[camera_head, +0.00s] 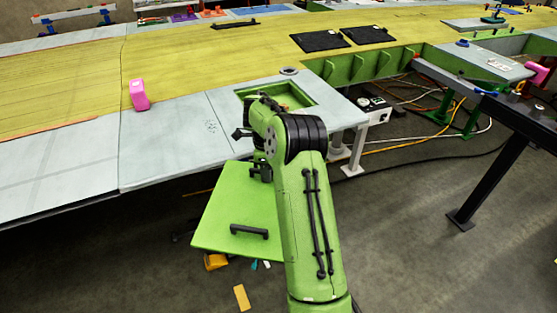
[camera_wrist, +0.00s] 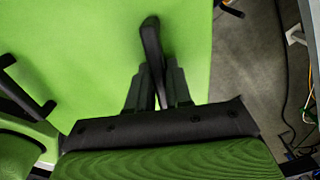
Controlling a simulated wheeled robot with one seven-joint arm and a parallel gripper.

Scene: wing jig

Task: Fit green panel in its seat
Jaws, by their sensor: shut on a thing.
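The green panel (camera_head: 218,215) hangs in front of the wing's near edge, low and apart from it. It has a black bar handle (camera_head: 249,231) near its lower part. My gripper (camera_wrist: 158,85) is shut on another black handle (camera_wrist: 150,38) of the panel; the panel's green face (camera_wrist: 90,60) fills much of the wrist view. In the head view my arm hides most of the grip and the panel's right side. The seat, a rectangular green-rimmed opening (camera_head: 309,98) in the grey wing skin, lies beyond and above the panel; my arm covers part of it.
A pink block (camera_head: 139,95) sits on the wing to the left. Two black mats (camera_head: 320,41) lie farther back. A dark bench (camera_head: 510,115) stands at right, with cables (camera_head: 425,115) on the floor between. Small items, including a yellow block (camera_head: 242,297), lie below the panel.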

